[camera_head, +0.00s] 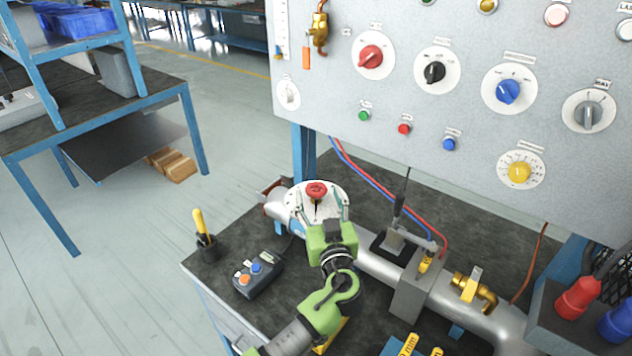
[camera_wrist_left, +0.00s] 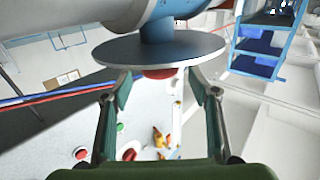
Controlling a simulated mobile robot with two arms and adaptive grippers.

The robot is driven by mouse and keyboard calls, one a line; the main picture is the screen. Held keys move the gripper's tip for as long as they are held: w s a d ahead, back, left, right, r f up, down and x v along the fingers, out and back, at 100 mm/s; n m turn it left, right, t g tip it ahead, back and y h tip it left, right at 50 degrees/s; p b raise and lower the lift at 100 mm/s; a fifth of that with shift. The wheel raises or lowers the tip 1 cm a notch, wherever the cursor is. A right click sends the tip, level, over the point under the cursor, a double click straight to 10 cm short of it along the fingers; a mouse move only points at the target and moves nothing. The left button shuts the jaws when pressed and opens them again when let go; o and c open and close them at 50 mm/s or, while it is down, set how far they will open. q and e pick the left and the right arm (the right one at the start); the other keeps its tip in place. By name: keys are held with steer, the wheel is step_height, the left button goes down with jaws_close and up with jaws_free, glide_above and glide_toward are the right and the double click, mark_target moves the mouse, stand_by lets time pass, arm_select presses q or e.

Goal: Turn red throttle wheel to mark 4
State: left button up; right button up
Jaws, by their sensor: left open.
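The red throttle wheel (camera_head: 317,188) sits on a round white dial plate (camera_head: 298,197) on the grey pipe at the left of the bench. In the left wrist view the wheel (camera_wrist_left: 160,73) shows as a red cap on the dark underlit plate (camera_wrist_left: 160,47). My left gripper (camera_head: 318,208) is open over the near side of the plate. In its wrist view the two fingertips (camera_wrist_left: 158,80) stand on either side of the red wheel, with gaps showing. The marks on the plate cannot be read. My right gripper is in neither view.
A control box with buttons (camera_head: 258,274) and a black cup with a yellow-handled tool (camera_head: 207,246) stand left of my arm. The knob panel (camera_head: 400,110) rises behind the bench.

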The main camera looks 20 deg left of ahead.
mark_target(318, 195)
arm_select(q)
steer(key=x, duration=0.2)
steer(key=shift+w+a+r+p, duration=0.1)
steer(key=shift+w+r+p, duration=0.05)
steer(key=shift+w+p, duration=0.15)
steer(key=shift+w+a, duration=0.2)
steer(key=shift+w, duration=0.1)
steer(key=shift+w+a, duration=0.1)
steer(key=shift+w, duration=0.05)
steer(key=shift+w+a, duration=0.1)
steer(key=shift+w, duration=0.05)
steer(key=shift+c, duration=0.7)
steer(key=c, duration=1)
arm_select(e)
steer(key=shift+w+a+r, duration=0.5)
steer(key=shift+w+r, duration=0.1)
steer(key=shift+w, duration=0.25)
arm_select(q)
steer(key=shift+h, duration=0.3)
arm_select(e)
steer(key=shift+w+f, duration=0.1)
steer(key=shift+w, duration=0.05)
